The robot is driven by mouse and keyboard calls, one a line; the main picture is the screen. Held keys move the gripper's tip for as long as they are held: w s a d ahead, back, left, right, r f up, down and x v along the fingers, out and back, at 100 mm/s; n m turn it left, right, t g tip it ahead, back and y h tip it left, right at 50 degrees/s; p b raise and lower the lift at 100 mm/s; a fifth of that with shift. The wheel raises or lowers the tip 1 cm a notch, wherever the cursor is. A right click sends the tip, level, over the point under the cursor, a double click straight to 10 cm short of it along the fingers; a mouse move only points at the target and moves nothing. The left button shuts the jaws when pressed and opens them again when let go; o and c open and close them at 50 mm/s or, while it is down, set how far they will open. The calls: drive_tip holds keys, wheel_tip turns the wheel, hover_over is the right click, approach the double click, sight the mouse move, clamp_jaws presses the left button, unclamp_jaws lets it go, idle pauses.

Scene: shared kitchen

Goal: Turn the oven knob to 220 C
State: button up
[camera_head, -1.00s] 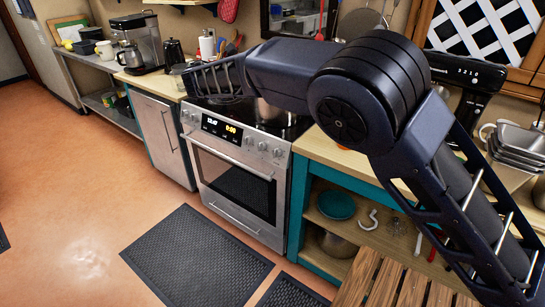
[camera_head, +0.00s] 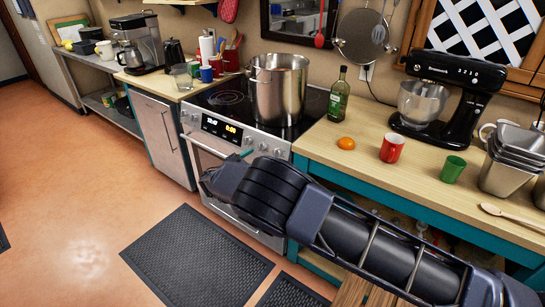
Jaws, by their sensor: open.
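The oven (camera_head: 215,150) is a steel range with a black glass cooktop. Its front panel has a lit display (camera_head: 222,128) and round knobs on both sides. A right-hand knob (camera_head: 263,147) shows just above my arm; the knob markings are too small to read, so I cannot tell its setting. My gripper (camera_head: 246,154) is mostly hidden behind my dark arm. Only a small teal tip shows, close in the picture to the right-hand knobs; I cannot tell whether it touches one. The jaws are open. My arm covers much of the oven door.
A large steel pot (camera_head: 279,88) stands on the cooktop. A green bottle (camera_head: 338,95), an orange (camera_head: 346,143), a red mug (camera_head: 391,149) and a green cup (camera_head: 453,169) stand on the right counter. A dark mat (camera_head: 195,258) lies on the open floor.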

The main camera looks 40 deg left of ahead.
wheel_tip(320, 180, down, 5)
drive_tip(key=w+d, duration=0.1)
drive_tip(key=w, duration=0.9)
drive_tip(key=shift+w+d, duration=0.15)
drive_tip(key=shift+w, duration=0.25)
drive_tip(key=c, duration=1)
